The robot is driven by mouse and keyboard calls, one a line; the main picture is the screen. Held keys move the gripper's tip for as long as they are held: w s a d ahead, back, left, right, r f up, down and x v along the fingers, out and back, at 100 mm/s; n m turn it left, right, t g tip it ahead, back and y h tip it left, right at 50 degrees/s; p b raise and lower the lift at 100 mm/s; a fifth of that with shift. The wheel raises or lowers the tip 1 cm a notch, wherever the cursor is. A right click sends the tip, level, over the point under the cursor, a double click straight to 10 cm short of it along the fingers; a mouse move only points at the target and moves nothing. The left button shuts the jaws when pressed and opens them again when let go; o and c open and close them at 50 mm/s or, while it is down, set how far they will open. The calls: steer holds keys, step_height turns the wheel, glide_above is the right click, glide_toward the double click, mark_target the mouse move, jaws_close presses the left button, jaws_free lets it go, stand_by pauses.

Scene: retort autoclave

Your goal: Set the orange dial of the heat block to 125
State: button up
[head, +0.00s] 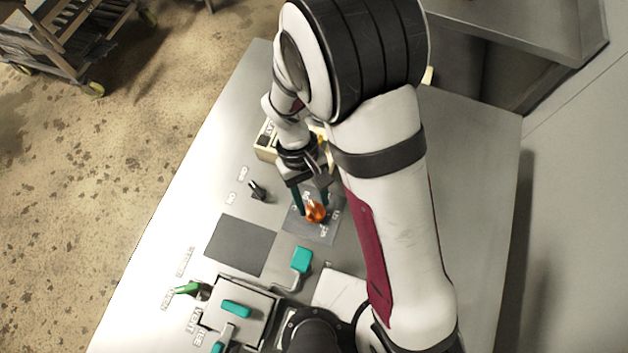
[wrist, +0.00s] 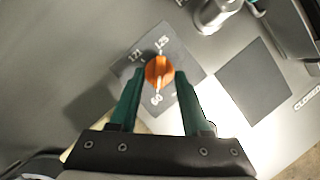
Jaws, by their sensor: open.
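The orange dial (head: 316,211) of the heat block sits on a dark grey square plate (head: 299,226) on the panel. In the wrist view the dial (wrist: 159,71) has printed numbers around it: what looks like 121 at upper left, 125 at upper right and 60 below. Its raised grip runs roughly up and down in that picture; I cannot tell for sure which number it points to. My gripper (head: 311,199) is open, with its green fingers (wrist: 159,76) on either side of the dial. I cannot tell whether they touch it.
A black switch (head: 258,190) stands left of the dial. A teal-handled lever (head: 302,260) and a green handle (head: 188,289) are nearer the front. A bare dark square (head: 240,246) lies beside the dial plate. A pale box (head: 266,142) stands behind my gripper.

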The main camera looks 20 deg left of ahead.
steer(key=shift+x, duration=0.85)
steer(key=shift+r, duration=0.1)
jaws_close()
